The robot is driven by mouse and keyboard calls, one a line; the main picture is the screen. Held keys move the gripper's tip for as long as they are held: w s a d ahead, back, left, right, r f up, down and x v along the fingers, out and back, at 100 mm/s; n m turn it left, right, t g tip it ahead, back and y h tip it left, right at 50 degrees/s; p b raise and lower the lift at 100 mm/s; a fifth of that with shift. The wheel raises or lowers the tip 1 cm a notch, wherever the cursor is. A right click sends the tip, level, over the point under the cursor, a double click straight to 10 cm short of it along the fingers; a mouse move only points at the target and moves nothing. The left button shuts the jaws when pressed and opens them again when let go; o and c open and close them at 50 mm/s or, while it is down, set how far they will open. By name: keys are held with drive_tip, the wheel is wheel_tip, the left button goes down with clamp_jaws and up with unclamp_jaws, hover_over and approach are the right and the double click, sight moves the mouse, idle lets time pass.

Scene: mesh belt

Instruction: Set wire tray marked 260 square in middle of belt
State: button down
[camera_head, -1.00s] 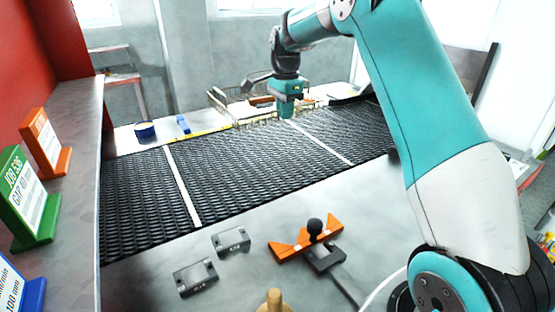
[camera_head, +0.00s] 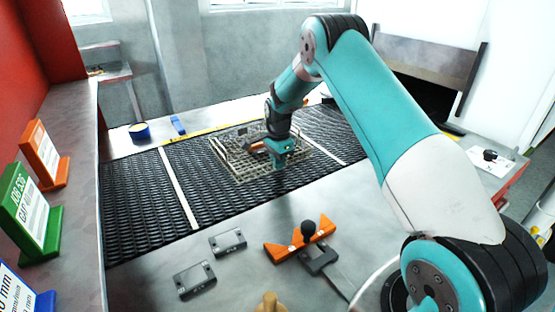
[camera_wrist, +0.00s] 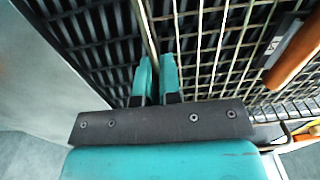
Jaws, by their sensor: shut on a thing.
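The wire tray (camera_head: 240,172) is a brass-coloured mesh frame over the black mesh belt (camera_head: 135,205), between two pale cross strips. It looks low over the belt; I cannot tell whether it touches. My gripper (camera_head: 280,167) is at its near right side, pointing down. In the wrist view my gripper (camera_wrist: 156,68) is shut on a rim wire of the wire tray (camera_wrist: 215,50), with mesh spreading to the right. An orange-brown piece with a dark part (camera_wrist: 295,52) is on the tray. No 260 mark is readable.
An orange bracket with a black knob (camera_head: 302,240) and two grey blocks (camera_head: 228,242) (camera_head: 194,279) lie on the near metal ledge. A blue tape roll (camera_head: 139,131) sits on the far ledge. Signs, one green (camera_head: 30,205), stand at left. The belt's left part is bare.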

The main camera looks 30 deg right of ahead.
drive_tip(key=c, duration=1.7)
unclamp_jaws()
drive_tip(key=shift+f, duration=0.1)
drive_tip(key=shift+c, duration=0.2)
drive_tip(key=o, duration=0.4)
drive_tip(key=shift+o, duration=0.2)
wheel_tip(320, 180, up, 12)
drive_tip(key=b, duration=0.3)
drive_tip(key=s+a+r+n+y, duration=0.1)
drive_tip(key=s+a+r+n, duration=0.55)
drive_tip(key=a, duration=0.45)
drive_tip(key=s+a+n+y, duration=0.1)
drive_tip(key=s+a+n, duration=0.4)
drive_tip(key=s, duration=0.5)
drive_tip(key=s+a+r+n+y, duration=0.1)
drive_tip(key=s+a+n, duration=0.4)
drive_tip(key=s, duration=0.5)
drive_tip(key=s+a+r+n+y, duration=0.1)
drive_tip(key=s+a+n, duration=0.4)
drive_tip(key=s+n, duration=0.4)
drive_tip(key=shift+s, duration=0.65)
